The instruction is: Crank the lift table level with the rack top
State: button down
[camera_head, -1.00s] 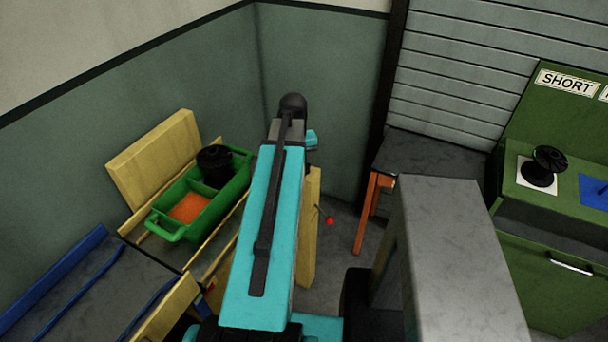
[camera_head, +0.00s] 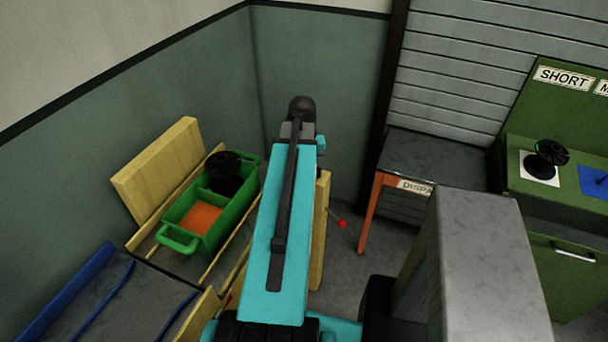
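A grey-topped table with blue rails (camera_head: 48,314), which looks like the lift table, is cut off at the lower left. It stands close to a yellow wooden rack (camera_head: 160,170) holding a green tote (camera_head: 222,226). I cannot tell whether the two tops are level. A red knob (camera_head: 342,224) on a thin rod shows beside the rack's right-hand post (camera_head: 320,235); it may be the crank handle. My teal arm reaches up the middle and hides part of the rack. My gripper does not show, and nothing visible touches the knob.
The tote holds a black spool (camera_head: 224,172) and an orange patch. A dark-topped table (camera_head: 440,155) with orange legs stands at the back. A green cabinet (camera_head: 555,235) with another black spool (camera_head: 545,160) is on the right. Some grey floor (camera_head: 345,270) is clear beside the knob.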

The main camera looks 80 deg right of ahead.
jog(key=shift+s, duration=0.1)
dwell(0.3)
jog(key=c, duration=1.6)
grip_release()
jog(key=shift+o, duration=0.2)
jog(key=shift+r, duration=0.15)
jog(key=shift+r+b, duration=1.6)
jog(key=shift+r, duration=5.2)
